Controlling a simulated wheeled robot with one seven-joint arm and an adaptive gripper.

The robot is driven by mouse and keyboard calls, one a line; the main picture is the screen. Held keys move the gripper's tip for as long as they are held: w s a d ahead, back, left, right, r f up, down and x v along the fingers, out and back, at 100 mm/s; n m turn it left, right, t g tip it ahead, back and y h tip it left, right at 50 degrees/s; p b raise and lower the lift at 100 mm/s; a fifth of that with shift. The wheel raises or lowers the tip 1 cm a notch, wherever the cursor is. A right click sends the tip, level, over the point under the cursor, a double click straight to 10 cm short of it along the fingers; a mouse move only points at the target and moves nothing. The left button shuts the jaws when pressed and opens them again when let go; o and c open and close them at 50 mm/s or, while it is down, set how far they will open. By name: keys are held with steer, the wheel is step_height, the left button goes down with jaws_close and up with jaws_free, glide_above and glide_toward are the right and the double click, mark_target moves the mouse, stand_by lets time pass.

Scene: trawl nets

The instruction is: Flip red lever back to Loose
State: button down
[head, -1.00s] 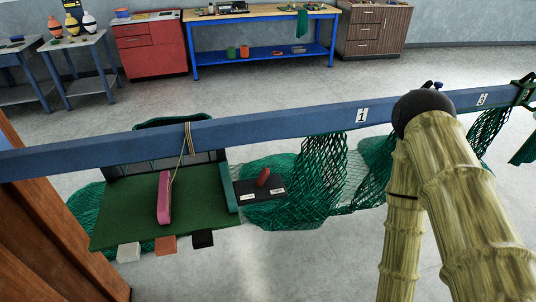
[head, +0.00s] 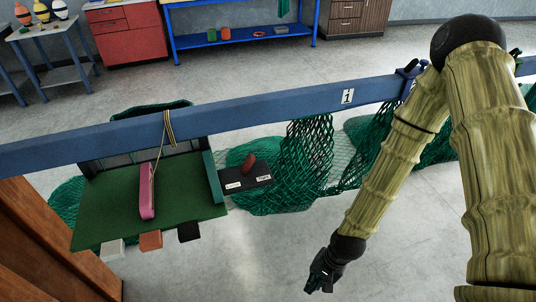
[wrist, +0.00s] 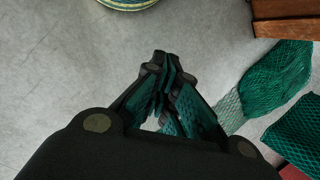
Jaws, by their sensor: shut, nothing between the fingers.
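The red lever (head: 248,163) stands on a black plate (head: 258,179) with two white labels, at the right side of the green board. The left label seems to read Loose and the right one Tight, though both are small. The lever leans slightly to the right. My gripper (head: 322,283) is low in the head view, to the right of and nearer than the lever, well apart from it. In the wrist view my gripper (wrist: 165,62) is shut and empty over bare floor. The lever is not seen in the wrist view.
A blue beam (head: 240,121) runs across behind the plate, with green nets (head: 308,150) hanging from it. The green board (head: 110,205) carries a pink bar (head: 147,190). A brown wooden piece (head: 50,250) stands at left. Floor between gripper and board is clear.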

mark_target(248, 164)
steer(key=w+a+r+m+y, duration=0.1)
steer(key=w+a+r+m, duration=0.1)
steer(key=w+r, duration=0.55)
steer(key=w+a+r+m+g+y, duration=0.15)
steer(key=w+r, duration=0.35)
steer(key=r, duration=0.6)
steer(key=w+a+r+m+t+y, duration=0.1)
steer(key=w+a+r+m+y, duration=0.15)
steer(key=w+r, duration=0.55)
step_height(248, 164, up, 15)
steer(key=d+m+g, duration=0.1)
steer(key=d+m, duration=0.1)
steer(key=shift+w+d+b, duration=0.25)
steer(key=shift+w+b, duration=0.05)
steer(key=shift+w, duration=0.1)
steer(key=shift+a, duration=0.1)
steer(key=shift+s+a+f+p, duration=0.55)
steer(key=shift+a+f+p, duration=0.35)
steer(key=shift+a, duration=0.7)
steer(key=shift+s+a+f+p, duration=0.5)
steer(key=shift+a+f+p, duration=0.35)
steer(key=shift+a, duration=0.75)
steer(key=shift+s+a+f+p, duration=0.6)
steer(key=shift+a+f, duration=0.45)
steer(key=shift+a, duration=0.55)
